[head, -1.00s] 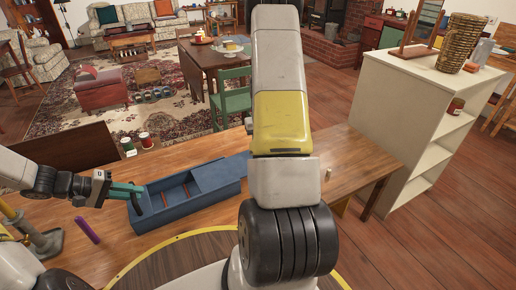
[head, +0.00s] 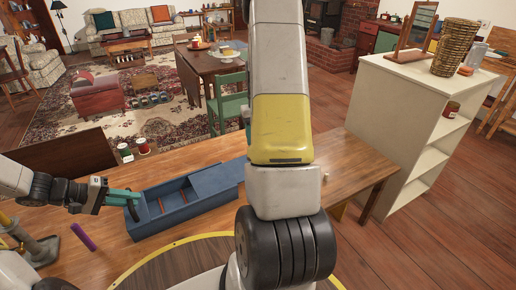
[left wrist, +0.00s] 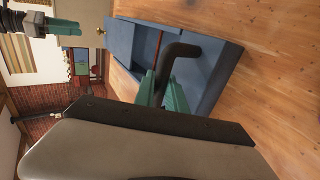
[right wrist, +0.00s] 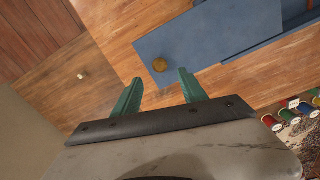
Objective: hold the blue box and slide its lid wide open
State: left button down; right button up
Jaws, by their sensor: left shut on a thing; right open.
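The blue box (head: 160,220) lies on the wooden table, its left part open and showing reddish strips inside. Its blue lid (head: 215,178) covers the right part; its far end is hidden behind my right arm. My left gripper (head: 127,198) is shut on the box's black handle (left wrist: 185,50) at the left end, the teal fingers closed around it. In the right wrist view the lid (right wrist: 205,35) carries a round brass knob (right wrist: 160,65). My right gripper (right wrist: 160,88) is open, its fingers on either side just short of the knob. It is mostly hidden in the head view.
A purple stick (head: 83,237) lies on the table at the left. Two small jars (head: 125,152) stand at the table's back edge. A small peg (head: 325,177) stands right of my arm. A white shelf (head: 400,130) stands beyond the table's right end.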

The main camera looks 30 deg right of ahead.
notch_tip(320, 180, up, 5)
jog(key=shift+r, duration=0.1)
dwell(0.4)
pick_arm(q)
jog(key=c, duration=1.3)
grip_release()
jog(key=v, duration=1.2)
